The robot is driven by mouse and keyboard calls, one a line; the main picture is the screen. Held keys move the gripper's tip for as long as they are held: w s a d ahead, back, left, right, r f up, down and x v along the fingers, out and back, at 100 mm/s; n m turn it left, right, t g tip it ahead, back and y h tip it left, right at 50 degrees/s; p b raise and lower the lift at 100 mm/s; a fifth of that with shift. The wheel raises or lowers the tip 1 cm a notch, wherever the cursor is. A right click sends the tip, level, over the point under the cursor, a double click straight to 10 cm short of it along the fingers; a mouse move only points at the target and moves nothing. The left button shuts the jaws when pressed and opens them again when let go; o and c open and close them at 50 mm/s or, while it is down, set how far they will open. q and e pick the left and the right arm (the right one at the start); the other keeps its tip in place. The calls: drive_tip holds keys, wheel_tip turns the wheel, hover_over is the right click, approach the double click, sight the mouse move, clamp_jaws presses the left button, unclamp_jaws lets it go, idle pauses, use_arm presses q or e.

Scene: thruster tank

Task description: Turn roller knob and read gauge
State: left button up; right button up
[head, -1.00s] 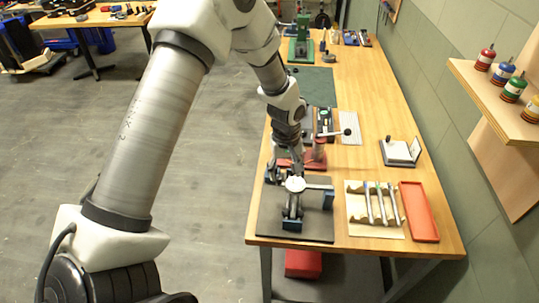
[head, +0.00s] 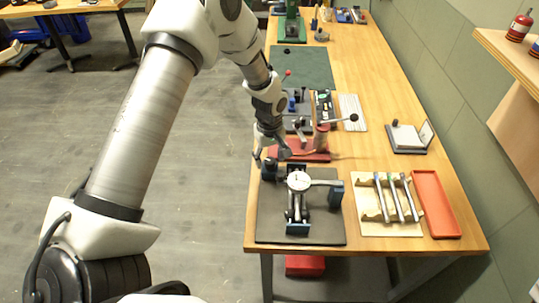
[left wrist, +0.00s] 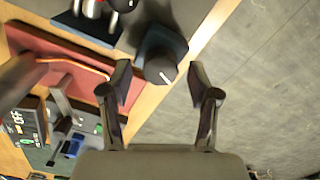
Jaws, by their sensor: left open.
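The roller device with a round white gauge dial (head: 298,181) stands on a dark mat (head: 270,222) on the wooden bench. The dial's reading is too small to tell. A black roller knob (left wrist: 158,66) with a white line mark shows in the left wrist view; in the head view the knob (head: 268,168) is at the device's back left. My left gripper (left wrist: 162,84) is open, its two fingers apart on either side of the knob's near side. It is not closed on the knob. In the head view my left gripper (head: 270,150) hangs over the bench's left edge. My right gripper is not in view.
A red-based press (head: 318,150) with a black-balled lever stands just behind the device. A cream tray (head: 385,228) with several metal tools and an orange-red tray (head: 434,205) lie to the right.

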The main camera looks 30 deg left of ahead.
use_arm(q)
drive_tip(key=shift+f, duration=0.15)
drive_tip(key=shift+s+d, duration=0.1)
drive_tip(key=shift+d, duration=0.05)
drive_tip(key=c, duration=1.1)
